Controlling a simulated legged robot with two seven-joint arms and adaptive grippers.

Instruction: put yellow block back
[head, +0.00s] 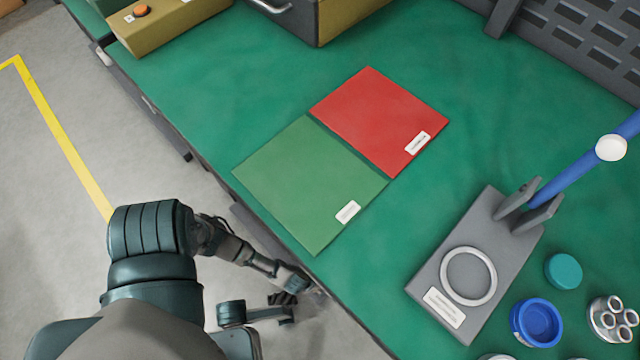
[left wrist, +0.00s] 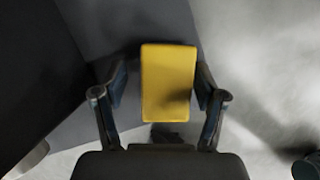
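A yellow block (left wrist: 168,82) shows in the left wrist view as an upright rectangle between the fingers of my left gripper (left wrist: 161,72). The fingers are spread. A gap shows between the block and the left finger; the block's right edge lies close to the right finger, and I cannot tell if they touch. I see no yellow block in the head view. There, my left arm reaches down beside the table's near edge, and its gripper is small and unclear. My right gripper is not in view.
On the green table (head: 240,70) lie a green mat (head: 305,185) and a red mat (head: 375,115). A grey stand (head: 455,235) with a ring, a blue cup (head: 537,322), a teal lid (head: 563,270) and a blue bar (head: 585,165) are at right. Boxes stand at the back.

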